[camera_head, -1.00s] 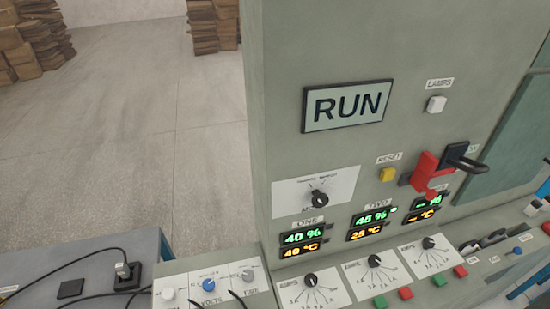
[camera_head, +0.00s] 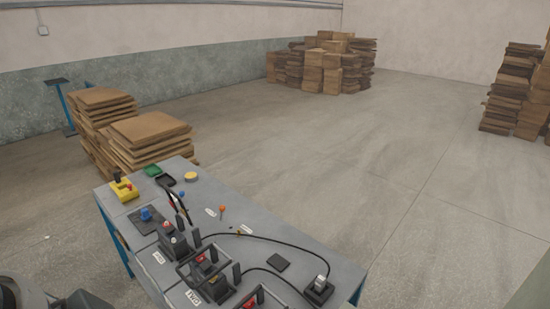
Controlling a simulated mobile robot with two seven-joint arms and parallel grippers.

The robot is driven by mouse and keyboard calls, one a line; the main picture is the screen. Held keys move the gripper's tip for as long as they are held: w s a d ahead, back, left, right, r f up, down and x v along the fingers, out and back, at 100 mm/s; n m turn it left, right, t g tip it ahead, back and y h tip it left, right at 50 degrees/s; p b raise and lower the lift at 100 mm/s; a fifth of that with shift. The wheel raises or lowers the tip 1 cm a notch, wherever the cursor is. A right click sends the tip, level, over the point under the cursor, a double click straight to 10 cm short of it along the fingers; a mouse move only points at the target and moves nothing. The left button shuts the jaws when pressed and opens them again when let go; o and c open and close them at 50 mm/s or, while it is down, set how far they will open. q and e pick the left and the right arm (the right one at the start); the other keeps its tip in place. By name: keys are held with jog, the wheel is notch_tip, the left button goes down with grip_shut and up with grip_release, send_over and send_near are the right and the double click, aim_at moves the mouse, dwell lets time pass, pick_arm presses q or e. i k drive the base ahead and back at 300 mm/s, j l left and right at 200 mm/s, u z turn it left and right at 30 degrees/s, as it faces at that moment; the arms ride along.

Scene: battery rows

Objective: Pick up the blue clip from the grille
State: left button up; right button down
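A small blue piece (camera_head: 146,214), which looks like the blue clip, sits on a dark flat plate (camera_head: 139,225) on the left part of the grey bench (camera_head: 225,196). The plate may be the grille; its surface is too small to make out. Neither of my grippers can be made out. Only rounded grey and dark parts, probably mine, show at the bottom left corner.
A yellow tool (camera_head: 124,191), a green tray (camera_head: 153,170) and dark batteries (camera_head: 173,245) with cables stand on the bench. A black socket block (camera_head: 319,291) is at its right end. Cardboard stacks (camera_head: 150,138) stand behind it. Open floor lies to the right.

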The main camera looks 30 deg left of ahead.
aim_at(146, 215)
jog(key=u, duration=1.95)
